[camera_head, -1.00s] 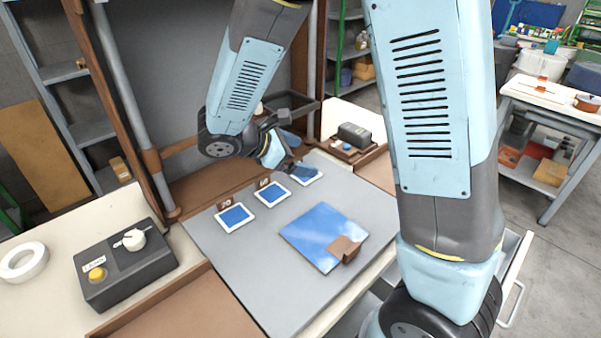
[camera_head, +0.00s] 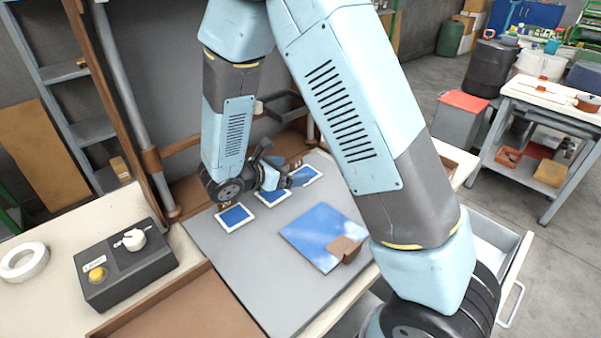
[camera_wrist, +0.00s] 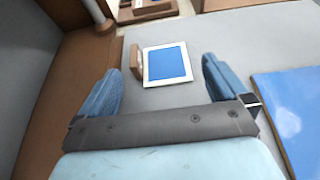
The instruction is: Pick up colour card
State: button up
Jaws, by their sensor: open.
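Three colour cards with blue centres and white borders lie in a row on a grey mat (camera_head: 235,270). The left card (camera_head: 236,217) is clear of my arm. The middle card (camera_head: 270,199) is partly covered by my gripper (camera_head: 285,182). The right card (camera_head: 312,174) lies just beyond the fingers. In the wrist view one card (camera_wrist: 167,64) lies flat ahead, between the lines of my two spread blue fingers, with a small brown label block (camera_wrist: 136,62) at its left. It looks like the right card. My gripper is open and empty.
A glossy blue panel (camera_head: 318,232) with a brown block (camera_head: 346,248) lies on the mat. A dark control box (camera_head: 127,262) and a white tape roll (camera_head: 24,262) stand left. A backboard rises behind the cards. The mat's front left is clear.

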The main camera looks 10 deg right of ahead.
aim_at(305, 169)
jog(key=shift+x, duration=3.3)
jog(key=c, duration=0.8)
jog(key=shift+r, duration=0.1)
